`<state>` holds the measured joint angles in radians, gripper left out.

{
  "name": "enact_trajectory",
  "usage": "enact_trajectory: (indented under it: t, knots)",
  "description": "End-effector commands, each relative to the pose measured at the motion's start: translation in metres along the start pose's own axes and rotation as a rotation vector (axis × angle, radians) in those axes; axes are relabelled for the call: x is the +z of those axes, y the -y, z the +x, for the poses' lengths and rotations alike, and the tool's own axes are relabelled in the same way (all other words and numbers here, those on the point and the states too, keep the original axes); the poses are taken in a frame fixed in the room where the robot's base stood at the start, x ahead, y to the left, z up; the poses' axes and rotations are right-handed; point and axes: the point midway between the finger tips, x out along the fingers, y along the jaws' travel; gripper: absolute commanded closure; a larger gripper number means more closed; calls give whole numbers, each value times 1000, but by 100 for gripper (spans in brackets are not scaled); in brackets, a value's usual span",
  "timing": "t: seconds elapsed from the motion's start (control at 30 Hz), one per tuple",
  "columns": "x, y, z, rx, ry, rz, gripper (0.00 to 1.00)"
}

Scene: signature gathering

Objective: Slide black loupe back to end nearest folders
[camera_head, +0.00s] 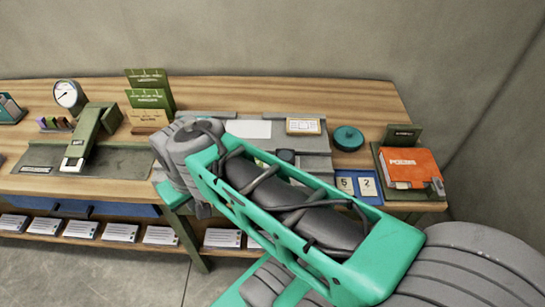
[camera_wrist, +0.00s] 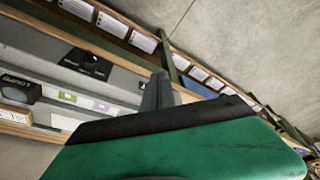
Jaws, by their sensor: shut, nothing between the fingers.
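My gripper (camera_wrist: 157,92) shows in the wrist view as narrow grey fingers, shut and empty, beyond its green body. In the head view my arm hides the fingertips. A flat black piece (camera_wrist: 88,63) lies on a grey strip nearby. In the head view a small dark round piece (camera_head: 287,156) shows just behind my arm. I cannot tell which of these is the loupe. Green upright folders (camera_head: 150,84) stand at the back of the bench.
The wooden bench (camera_head: 330,92) has a grey panel with a white card (camera_head: 248,128). A green stapler-like press (camera_head: 92,135) and a dial (camera_head: 67,94) stand left. A teal round tin (camera_head: 348,138) and an orange book (camera_head: 410,166) are right. Cards line the lower shelf.

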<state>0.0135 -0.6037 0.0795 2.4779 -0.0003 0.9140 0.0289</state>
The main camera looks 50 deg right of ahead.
Motion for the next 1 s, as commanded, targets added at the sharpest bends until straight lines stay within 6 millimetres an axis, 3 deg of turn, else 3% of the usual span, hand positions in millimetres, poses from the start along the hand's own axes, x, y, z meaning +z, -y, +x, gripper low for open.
enact_trajectory:
  t: [0.07,0.17,0.27,0.3,0.4,0.5,0.6,0.73,1.0]
  knots:
    - [-10,-29,-9,24,19,170,100]
    - [-24,-88,-25,77,56,576,100]
    - [-24,-168,-42,148,93,1106,100]
    - [-17,-201,-49,177,103,1320,100]
    - [11,-271,-64,245,121,1799,100]
    - [42,-318,-75,296,125,2144,100]
    - [61,-340,-79,324,126,2325,100]
    - [68,-345,-72,332,125,2374,100]
    - [81,-344,-23,332,129,2368,100]
